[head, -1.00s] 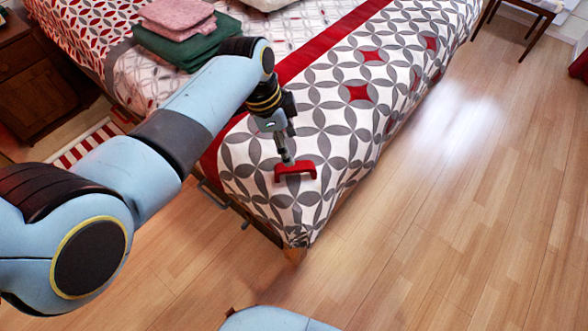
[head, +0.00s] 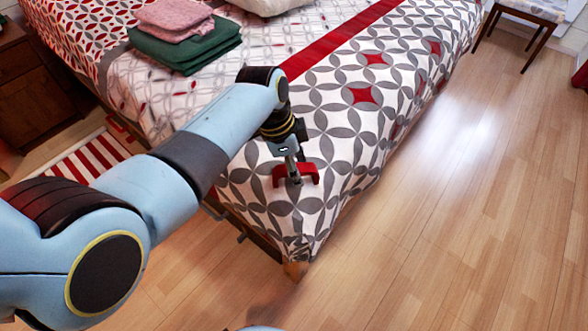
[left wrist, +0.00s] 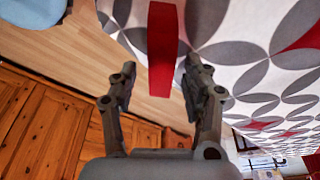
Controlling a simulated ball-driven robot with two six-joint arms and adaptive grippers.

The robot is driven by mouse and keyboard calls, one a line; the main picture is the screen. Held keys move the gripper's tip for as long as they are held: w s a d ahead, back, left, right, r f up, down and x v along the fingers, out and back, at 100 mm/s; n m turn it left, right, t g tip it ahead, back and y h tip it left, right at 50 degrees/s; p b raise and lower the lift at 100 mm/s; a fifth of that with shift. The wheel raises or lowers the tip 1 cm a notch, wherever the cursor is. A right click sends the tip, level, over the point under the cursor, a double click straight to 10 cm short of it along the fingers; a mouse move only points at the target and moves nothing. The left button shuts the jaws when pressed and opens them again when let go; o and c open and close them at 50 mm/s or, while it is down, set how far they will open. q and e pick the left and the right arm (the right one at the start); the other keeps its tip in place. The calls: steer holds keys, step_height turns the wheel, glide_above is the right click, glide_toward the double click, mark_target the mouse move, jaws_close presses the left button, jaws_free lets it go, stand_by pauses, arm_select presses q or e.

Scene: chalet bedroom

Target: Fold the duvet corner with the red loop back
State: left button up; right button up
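The patterned duvet (head: 345,125) in white, grey and red covers the bed, and its near corner hangs by the foot of the bed. The red loop (head: 311,172) stands up from the duvet near that corner. My left gripper (head: 295,178) points down at the loop and covers its middle in the head view. In the left wrist view the fingers of my left gripper (left wrist: 160,88) are apart, and the red loop (left wrist: 162,50) reaches between them, with gaps visible on both sides. My right gripper is not in view.
Folded green (head: 185,45) and pink (head: 173,18) textiles lie on the bed. A nightstand (head: 38,90) and a striped rug (head: 85,160) are at the left. A stool (head: 525,15) stands at the far right. The wooden floor (head: 450,220) right of the bed is clear.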

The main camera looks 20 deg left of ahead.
arm_select(q)
jaws_close()
steer(key=shift+w+a+r+g+h, duration=0.15)
steer(key=shift+w+r+g, duration=0.2)
steer(key=shift+r, duration=0.15)
steer(key=shift+w+a+r+g+h, duration=0.15)
steer(key=shift+w+r+g, duration=0.2)
steer(key=shift+r, duration=0.1)
steer(key=shift+s, duration=0.1)
